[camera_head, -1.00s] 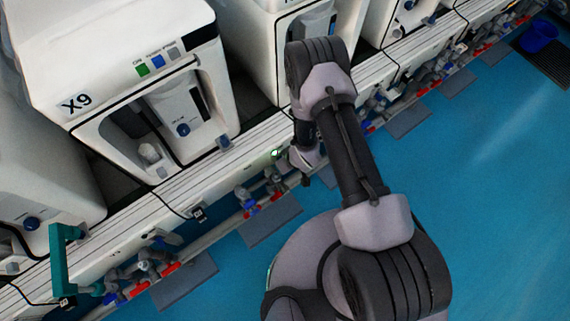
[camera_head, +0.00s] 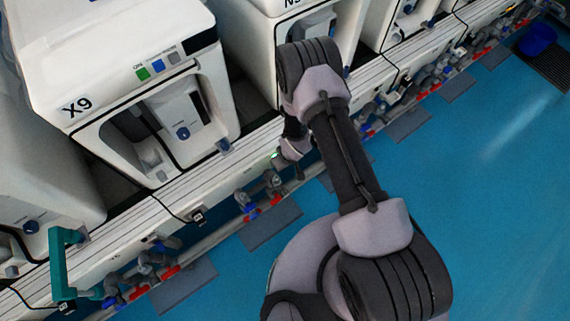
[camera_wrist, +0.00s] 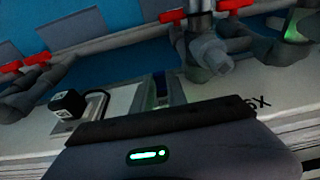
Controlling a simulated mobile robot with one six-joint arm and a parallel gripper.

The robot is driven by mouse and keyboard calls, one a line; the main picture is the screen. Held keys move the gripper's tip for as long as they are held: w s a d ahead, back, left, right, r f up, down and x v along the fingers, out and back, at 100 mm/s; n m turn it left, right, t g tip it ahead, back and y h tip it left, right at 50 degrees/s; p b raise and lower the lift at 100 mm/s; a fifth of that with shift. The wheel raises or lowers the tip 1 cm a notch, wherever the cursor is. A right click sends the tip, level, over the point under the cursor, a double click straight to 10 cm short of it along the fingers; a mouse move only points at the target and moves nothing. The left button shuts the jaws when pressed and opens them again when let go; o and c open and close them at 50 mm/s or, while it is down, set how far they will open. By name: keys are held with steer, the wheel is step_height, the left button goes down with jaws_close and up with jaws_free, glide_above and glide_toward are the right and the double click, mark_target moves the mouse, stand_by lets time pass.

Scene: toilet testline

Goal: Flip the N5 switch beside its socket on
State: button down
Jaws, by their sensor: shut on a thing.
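The N5 machine (camera_head: 262,35) is the white unit in the upper middle of the head view, its label cut by the top edge. My gripper is low at the front rail below it; my arm hides its fingertips there. In the wrist view my gripper (camera_wrist: 167,88) has its fingers close together against a pale panel (camera_wrist: 115,103). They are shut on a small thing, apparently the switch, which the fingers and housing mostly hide. A black plug (camera_wrist: 68,103) with a cable sits left of the fingers, apart from them. The switch's position cannot be seen.
Pipes and valves with red handles (camera_wrist: 172,15) lie close beyond the fingers. In the head view the X9 machine (camera_head: 75,105) stands left, with another black plug (camera_head: 198,217) on the rail. A teal handle (camera_head: 57,262) rises lower left.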

steer(key=shift+w+a+r+g+h, duration=0.1)
steer(key=shift+g+h, duration=0.3)
steer(key=c, duration=1.3)
jaws_free()
steer(key=r+p, duration=0.2)
steer(key=r, duration=0.3)
steer(key=s+d+r+p, duration=0.1)
steer(key=r+p, duration=0.2)
steer(key=r, duration=0.3)
steer(key=s+r+p, duration=0.1)
steer(key=r+p, duration=0.2)
steer(key=r, duration=0.3)
steer(key=shift+d+r, duration=0.15)
steer(key=shift+d, duration=0.05)
